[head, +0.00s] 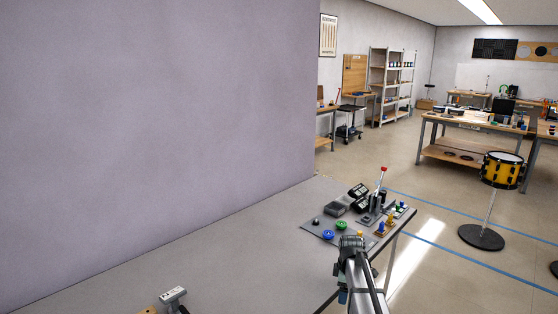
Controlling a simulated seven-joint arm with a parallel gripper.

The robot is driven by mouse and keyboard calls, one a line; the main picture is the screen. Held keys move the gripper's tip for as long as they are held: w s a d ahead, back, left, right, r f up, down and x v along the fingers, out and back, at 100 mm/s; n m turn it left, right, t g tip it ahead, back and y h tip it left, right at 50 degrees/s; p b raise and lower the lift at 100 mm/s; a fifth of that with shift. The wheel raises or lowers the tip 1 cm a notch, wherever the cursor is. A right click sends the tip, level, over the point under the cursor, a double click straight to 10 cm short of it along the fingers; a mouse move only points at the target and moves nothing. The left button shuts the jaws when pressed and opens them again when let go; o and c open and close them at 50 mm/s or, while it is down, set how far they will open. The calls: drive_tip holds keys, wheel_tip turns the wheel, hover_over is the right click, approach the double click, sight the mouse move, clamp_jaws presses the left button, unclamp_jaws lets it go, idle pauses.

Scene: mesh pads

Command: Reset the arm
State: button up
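My arm reaches up from the bottom of the head view, and my gripper (351,243) is at its far end, over the right edge of the grey table (230,262). The fingers are too small and too hidden by the arm to tell if they are open or shut. Just beyond it lies a grey panel (312,228) with a blue button (328,235), a green button (341,225), black switch blocks and a lever with a red tip (383,170). I cannot tell if the gripper touches the panel.
A purple-grey wall (150,120) stands along the table's far left side. A small grey device (173,294) is at the table's near edge. The table's middle is bare. A yellow drum (502,170) on a stand, workbenches and shelves (392,85) are farther off.

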drive_tip(key=s+d+f, duration=0.1)
drive_tip(key=d+f, duration=0.3)
drive_tip(key=d, duration=0.5)
drive_tip(key=s+f+m+g, duration=0.1)
drive_tip(key=s+f, duration=0.6)
drive_tip(key=f, duration=0.1)
drive_tip(key=s+a+f+m+g, duration=0.25)
drive_tip(key=s+a+f, duration=0.25)
drive_tip(key=s+f, duration=0.4)
drive_tip(key=s+a+f+m+g, duration=0.1)
drive_tip(key=s+a+f+m, duration=0.5)
drive_tip(key=s, duration=0.6)
drive_tip(key=s+a+f+m+g, duration=0.1)
drive_tip(key=s+a+f+m, duration=0.1)
drive_tip(key=s, duration=0.9)
drive_tip(key=s+a+f+m+g, duration=0.2)
drive_tip(key=s+f, duration=0.1)
drive_tip(key=s, duration=0.9)
drive_tip(key=shift+f, duration=0.4)
drive_tip(key=shift+s+a+m, duration=0.1)
drive_tip(key=shift+m, duration=0.15)
